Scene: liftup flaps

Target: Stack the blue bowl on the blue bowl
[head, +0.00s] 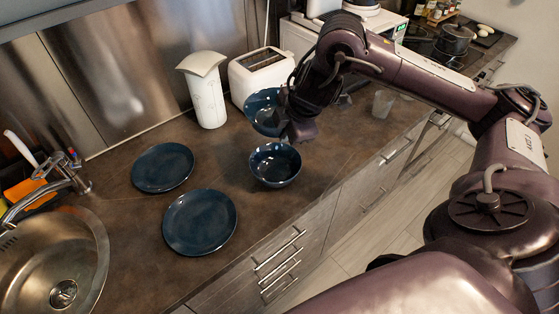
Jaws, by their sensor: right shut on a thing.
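One blue bowl (275,165) stands upright on the counter near its front edge. The other blue bowl (262,108) is tilted and held by my right gripper (292,125) just behind and above the standing bowl. The right gripper is shut on this held bowl and hides its right side. The pictures do not clearly show how large the gap between the two bowls is. My left gripper is not in view.
Two blue plates (163,167) (200,222) lie on the counter to the left. A white container (205,92) and a white toaster (262,72) stand behind. A glass (383,103) stands to the right. The sink (50,255) is at the lower left.

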